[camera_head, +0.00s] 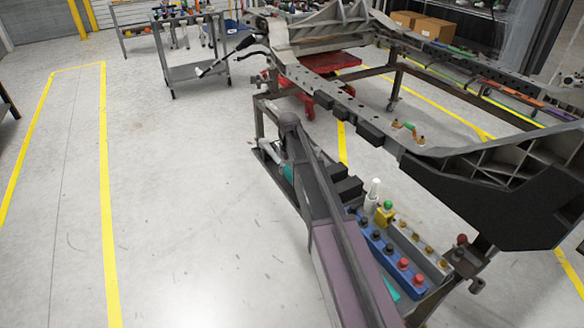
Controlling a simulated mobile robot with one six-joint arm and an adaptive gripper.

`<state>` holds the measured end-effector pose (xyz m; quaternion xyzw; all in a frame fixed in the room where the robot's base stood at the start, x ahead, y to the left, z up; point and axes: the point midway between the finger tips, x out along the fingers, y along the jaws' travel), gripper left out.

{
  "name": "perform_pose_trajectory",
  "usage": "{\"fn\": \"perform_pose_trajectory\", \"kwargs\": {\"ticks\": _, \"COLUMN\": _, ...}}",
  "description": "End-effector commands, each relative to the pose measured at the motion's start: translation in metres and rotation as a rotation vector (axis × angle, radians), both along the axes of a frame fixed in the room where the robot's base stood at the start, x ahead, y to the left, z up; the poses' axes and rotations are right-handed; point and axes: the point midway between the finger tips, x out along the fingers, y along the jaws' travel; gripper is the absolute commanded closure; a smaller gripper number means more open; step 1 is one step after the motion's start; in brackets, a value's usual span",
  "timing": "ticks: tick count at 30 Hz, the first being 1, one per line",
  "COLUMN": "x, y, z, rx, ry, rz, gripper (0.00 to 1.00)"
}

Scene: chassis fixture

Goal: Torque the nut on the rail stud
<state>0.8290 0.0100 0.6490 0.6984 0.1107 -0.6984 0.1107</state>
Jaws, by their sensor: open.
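The chassis rail (355,108) runs from the upper middle toward the right. Brass-coloured fittings (421,140) with a green piece between them stand on its top face. They may include the stud and nut, but they are too small to tell apart. A blue rack (376,247) holding red-topped and dark pieces sits below the rail. Beside it, a grey rack (438,268) carries several brass-coloured pieces that look like nuts. I cannot make out a torque wrench. My gripper's fingers do not show in this view.
A grey cart (190,72) stands at the upper left. Cardboard boxes (436,29) lie at the back right. The floor left of the chassis is clear, with yellow lines.

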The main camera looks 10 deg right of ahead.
Motion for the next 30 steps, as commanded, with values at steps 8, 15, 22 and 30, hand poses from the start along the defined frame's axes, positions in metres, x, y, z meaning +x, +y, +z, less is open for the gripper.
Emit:
{"fn": "perform_pose_trajectory", "kwargs": {"ticks": 8, "x": 0.0, "y": 0.0, "z": -0.026, "rx": 0.0, "ry": 0.0, "rz": 0.0, "gripper": 0.23}}
{"fn": "perform_pose_trajectory", "kwargs": {"ticks": 15, "x": 0.0, "y": 0.001, "z": -0.031, "rx": 0.0, "ry": 0.0, "rz": 0.001, "gripper": 0.23}}
{"fn": "perform_pose_trajectory", "kwargs": {"ticks": 22, "x": 0.0, "y": 0.001, "z": -0.031, "rx": 0.0, "ry": 0.0, "rz": 0.001, "gripper": 0.23}}
{"fn": "perform_pose_trajectory", "kwargs": {"ticks": 30, "x": 0.0, "y": 0.001, "z": -0.031, "rx": 0.0, "ry": 0.0, "rz": 0.001, "gripper": 0.79}}
